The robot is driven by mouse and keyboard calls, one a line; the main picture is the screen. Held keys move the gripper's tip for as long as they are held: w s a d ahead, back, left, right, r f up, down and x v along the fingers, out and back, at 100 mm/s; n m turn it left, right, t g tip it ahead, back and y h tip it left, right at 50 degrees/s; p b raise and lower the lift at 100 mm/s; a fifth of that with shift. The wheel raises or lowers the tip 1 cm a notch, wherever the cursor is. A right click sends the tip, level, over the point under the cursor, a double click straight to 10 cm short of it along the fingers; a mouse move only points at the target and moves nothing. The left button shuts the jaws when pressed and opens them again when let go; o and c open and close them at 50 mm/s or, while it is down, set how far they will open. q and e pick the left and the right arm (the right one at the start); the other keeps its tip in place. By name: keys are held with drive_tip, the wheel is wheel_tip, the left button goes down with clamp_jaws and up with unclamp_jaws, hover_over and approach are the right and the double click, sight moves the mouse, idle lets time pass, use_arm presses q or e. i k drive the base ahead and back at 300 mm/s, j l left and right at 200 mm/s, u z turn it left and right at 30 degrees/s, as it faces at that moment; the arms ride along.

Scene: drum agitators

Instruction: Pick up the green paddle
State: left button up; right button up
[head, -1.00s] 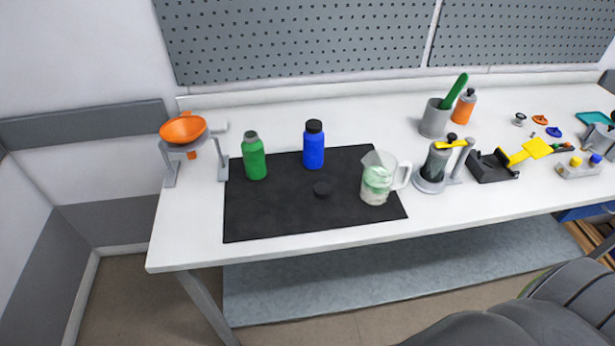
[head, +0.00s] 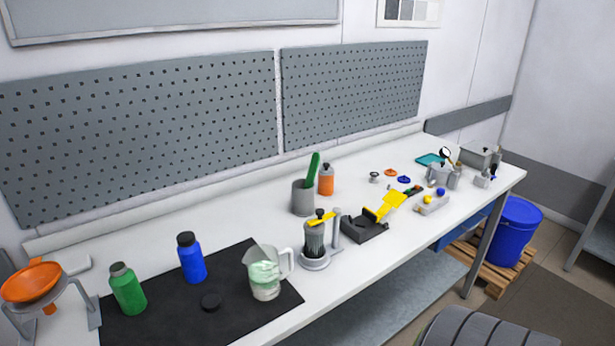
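The green paddle (head: 313,168) stands in a grey cup (head: 302,198) near the middle of the white bench. Its upper part sticks up above the rim and leans slightly right; its lower end is hidden inside the cup. Neither of my grippers shows in the head view, so I cannot tell their state.
An orange bottle (head: 326,180) stands right behind the cup. A grey device with a yellow handle (head: 316,240) stands in front. A clear jug (head: 266,274), blue bottle (head: 191,258) and green bottle (head: 127,289) are on a black mat (head: 180,325).

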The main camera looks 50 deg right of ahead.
sight(316, 156)
drive_tip(key=z, duration=1.6)
